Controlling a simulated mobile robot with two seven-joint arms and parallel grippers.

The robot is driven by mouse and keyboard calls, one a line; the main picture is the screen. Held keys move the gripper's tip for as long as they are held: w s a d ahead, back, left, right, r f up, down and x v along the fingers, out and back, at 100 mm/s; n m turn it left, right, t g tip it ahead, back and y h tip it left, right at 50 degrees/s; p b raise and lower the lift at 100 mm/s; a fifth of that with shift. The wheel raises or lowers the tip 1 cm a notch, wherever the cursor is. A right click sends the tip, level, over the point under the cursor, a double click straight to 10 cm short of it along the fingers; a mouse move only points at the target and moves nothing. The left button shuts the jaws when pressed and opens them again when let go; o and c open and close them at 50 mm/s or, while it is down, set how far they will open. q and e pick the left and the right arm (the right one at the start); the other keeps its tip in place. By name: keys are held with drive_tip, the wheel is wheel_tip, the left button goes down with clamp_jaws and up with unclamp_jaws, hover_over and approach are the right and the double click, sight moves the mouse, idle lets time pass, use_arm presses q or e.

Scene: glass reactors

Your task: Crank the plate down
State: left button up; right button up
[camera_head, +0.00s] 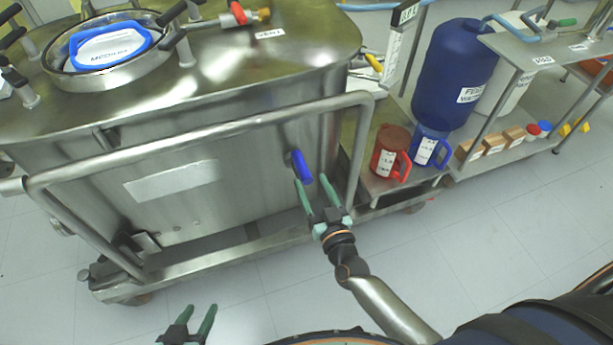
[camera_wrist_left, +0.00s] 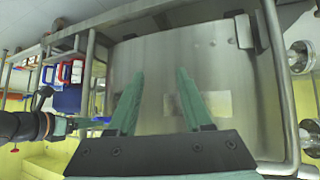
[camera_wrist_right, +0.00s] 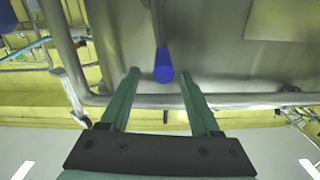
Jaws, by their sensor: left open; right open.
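A crank handle with a blue grip (camera_head: 301,167) sticks out from the right part of the steel reactor's front wall (camera_head: 240,170). In the right wrist view the blue grip (camera_wrist_right: 163,66) lies between and just beyond my fingertips. My right gripper (camera_head: 317,190) is open, its fingers pointing at the grip, and not closed on it. My left gripper (camera_head: 201,310) is open and empty, low in front of the reactor. In the left wrist view its fingers (camera_wrist_left: 160,75) point at the bare steel wall. I cannot make out which part is the plate.
A steel rail (camera_head: 200,132) runs across the reactor's front, close to the crank. A red jug (camera_head: 388,150), a blue jug (camera_head: 428,146) and a blue drum (camera_head: 455,75) stand on a low cart at right. The floor (camera_head: 470,240) in front is clear.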

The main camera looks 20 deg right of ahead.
sight(309, 175)
drive_tip(key=w+b, duration=0.1)
drive_tip(key=w, duration=0.2)
drive_tip(key=shift+w+f, duration=0.1)
drive_tip(key=shift+w, duration=0.25)
use_arm(q)
drive_tip(key=w+r+t, duration=0.4)
drive_tip(key=w+r, duration=0.2)
drive_tip(key=r, duration=0.2)
drive_tip(key=shift+a+r+m+h, duration=0.15)
drive_tip(key=shift+r+m+h, duration=0.15)
drive_tip(key=shift+m, duration=0.1)
use_arm(e)
drive_tip(key=shift+w+a, duration=0.1)
drive_tip(key=shift+w, duration=0.15)
drive_tip(key=c, duration=1)
use_arm(q)
drive_tip(key=shift+f, duration=0.1)
use_arm(e)
drive_tip(key=shift+s+d+f, duration=0.1)
drive_tip(key=shift+d+f, duration=0.05)
drive_tip(key=shift+d, duration=0.1)
